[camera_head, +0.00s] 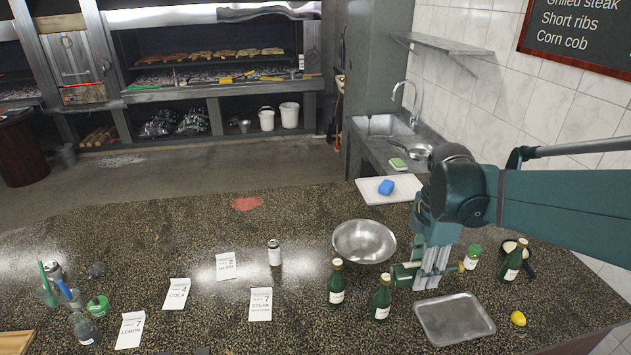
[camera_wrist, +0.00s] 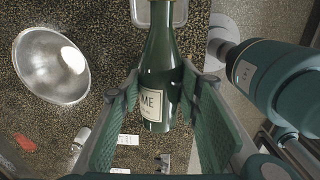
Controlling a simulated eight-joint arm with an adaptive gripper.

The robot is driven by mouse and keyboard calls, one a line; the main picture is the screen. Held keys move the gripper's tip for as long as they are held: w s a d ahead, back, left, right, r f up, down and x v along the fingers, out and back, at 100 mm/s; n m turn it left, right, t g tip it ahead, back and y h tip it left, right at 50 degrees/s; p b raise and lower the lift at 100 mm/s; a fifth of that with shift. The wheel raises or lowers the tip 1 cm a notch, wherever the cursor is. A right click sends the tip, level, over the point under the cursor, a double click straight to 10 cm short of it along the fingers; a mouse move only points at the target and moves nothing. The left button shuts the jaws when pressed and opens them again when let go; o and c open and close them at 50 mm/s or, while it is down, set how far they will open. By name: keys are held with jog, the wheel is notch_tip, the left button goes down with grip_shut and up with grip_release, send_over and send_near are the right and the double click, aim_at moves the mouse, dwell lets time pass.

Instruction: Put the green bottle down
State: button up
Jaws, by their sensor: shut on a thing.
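The green bottle (camera_wrist: 160,75) with a cream label is between the two green-padded fingers of my gripper (camera_wrist: 165,115) in the wrist view. My gripper is shut on it, and its neck points to the top of that view, towards the tray. In the head view my gripper (camera_head: 432,275) is low over the right part of the counter, just behind the metal tray.
Two similar bottles (camera_head: 336,283) (camera_head: 381,300) stand left of my gripper, and another (camera_head: 513,262) stands to the right. A metal bowl (camera_head: 364,241) is behind left. The metal tray (camera_head: 455,318) is empty. A lemon (camera_head: 518,318) and a green-capped jar (camera_head: 472,258) are nearby.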

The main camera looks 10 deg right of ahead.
jog(key=shift+r, duration=0.4)
jog(key=w+p, duration=0.2)
jog(key=w, duration=2.2)
jog(key=w+a+f, duration=0.1)
jog(key=w+f, duration=0.2)
jog(key=f, duration=0.2)
jog(key=shift+w+n, duration=0.2)
jog(key=shift+n, duration=0.1)
jog(key=shift+f, duration=0.15)
jog(key=shift+f+p, duration=0.35)
jog(key=shift+f, duration=2.5)
jog(key=shift+f, duration=0.1)
